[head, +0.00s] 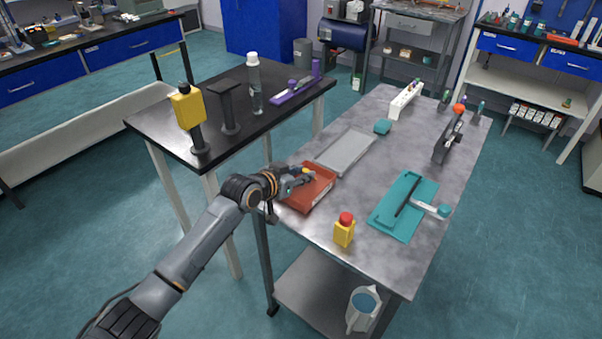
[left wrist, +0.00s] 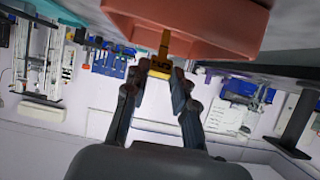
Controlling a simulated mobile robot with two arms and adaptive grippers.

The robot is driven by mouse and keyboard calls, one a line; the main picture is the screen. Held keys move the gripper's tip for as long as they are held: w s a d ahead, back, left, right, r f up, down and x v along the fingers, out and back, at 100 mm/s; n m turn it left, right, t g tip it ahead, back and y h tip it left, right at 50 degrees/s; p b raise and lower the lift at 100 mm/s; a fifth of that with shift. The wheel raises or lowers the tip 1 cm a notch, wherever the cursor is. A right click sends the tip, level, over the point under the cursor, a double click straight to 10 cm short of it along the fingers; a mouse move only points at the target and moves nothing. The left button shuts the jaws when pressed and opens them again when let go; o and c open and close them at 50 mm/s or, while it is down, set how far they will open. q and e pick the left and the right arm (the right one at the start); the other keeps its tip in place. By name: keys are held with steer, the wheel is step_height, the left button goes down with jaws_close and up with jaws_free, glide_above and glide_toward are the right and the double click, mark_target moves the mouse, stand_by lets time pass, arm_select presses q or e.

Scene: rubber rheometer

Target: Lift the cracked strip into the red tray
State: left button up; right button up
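The red tray (head: 318,194) lies at the left edge of the metal table; its side fills the top of the left wrist view (left wrist: 205,25). My left gripper (head: 306,178) is at the tray, over its far part in the head view. In the left wrist view its fingers (left wrist: 159,78) close on a small yellow piece with dark marks (left wrist: 160,68). A narrow yellow-brown part extends from it toward the tray. I cannot tell whether this is the cracked strip, or whether it touches the tray. My right gripper is not in view.
A grey flat tray (head: 345,151) lies behind the red tray. A teal board with a lever (head: 390,226) is to the right, and a yellow block with a red button (head: 344,232) in front. A black table (head: 160,133) stands to the left. The table's front right is clear.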

arm_select(q)
steer(key=o, duration=0.4)
steer(key=shift+o, duration=0.2)
steer(key=v, duration=1.2)
stand_by(0.4)
